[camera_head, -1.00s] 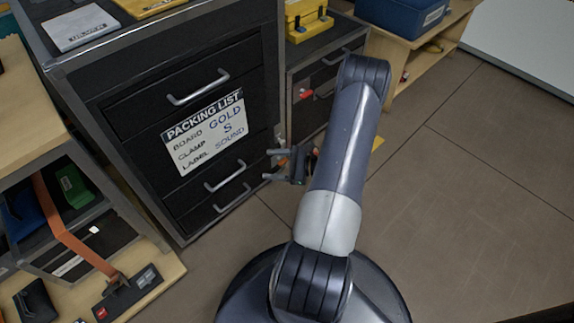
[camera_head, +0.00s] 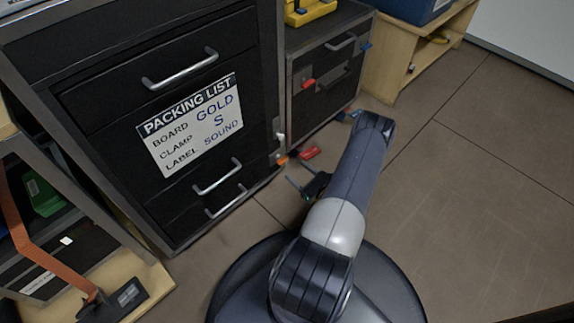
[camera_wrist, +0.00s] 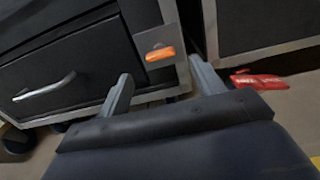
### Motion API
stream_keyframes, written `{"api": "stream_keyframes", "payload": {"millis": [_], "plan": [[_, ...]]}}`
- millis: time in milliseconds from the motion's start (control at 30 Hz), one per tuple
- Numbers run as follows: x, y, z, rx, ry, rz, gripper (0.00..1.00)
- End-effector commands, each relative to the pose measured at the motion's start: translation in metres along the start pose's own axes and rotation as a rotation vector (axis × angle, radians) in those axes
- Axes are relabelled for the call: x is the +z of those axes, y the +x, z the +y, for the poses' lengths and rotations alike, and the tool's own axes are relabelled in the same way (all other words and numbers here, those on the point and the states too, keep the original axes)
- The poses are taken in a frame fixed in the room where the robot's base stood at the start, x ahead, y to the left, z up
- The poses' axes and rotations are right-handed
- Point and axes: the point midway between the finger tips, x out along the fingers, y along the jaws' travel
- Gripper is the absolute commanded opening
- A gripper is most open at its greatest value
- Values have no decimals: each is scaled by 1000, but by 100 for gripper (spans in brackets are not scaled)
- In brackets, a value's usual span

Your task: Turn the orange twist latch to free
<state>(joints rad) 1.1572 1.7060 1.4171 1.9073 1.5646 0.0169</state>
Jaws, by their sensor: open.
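The orange twist latch (camera_wrist: 160,54) sits on a plate at the right front edge of the dark cabinet in the wrist view. It lies roughly level, tilted slightly up to the right. In the head view a small orange part (camera_head: 282,160) shows low at the cabinet's right corner. My gripper (camera_wrist: 160,82) is open and empty. Its two fingers point toward the cabinet, with the latch in view between and beyond the fingertips. I cannot tell the exact gap. In the head view my gripper (camera_head: 298,186) is low, in front of that corner and partly hidden by my arm.
The dark cabinet (camera_head: 75,70) has several drawers with metal handles and a packing list sign (camera_head: 195,125). A second cabinet (camera_head: 325,85) stands to its right. A red thing (camera_wrist: 260,80) lies near the right finger. The floor to the right (camera_head: 490,190) is clear.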

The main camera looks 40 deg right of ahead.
Motion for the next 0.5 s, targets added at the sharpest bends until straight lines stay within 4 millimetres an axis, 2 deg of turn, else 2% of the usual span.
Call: {"api": "stream_keyframes", "payload": {"millis": [100,233,500], "plan": [[-3,22,1,6,-1,-1,64],[-2,42,2,5,-2,-1,64],[0,62,1,2,0,0,64]]}}
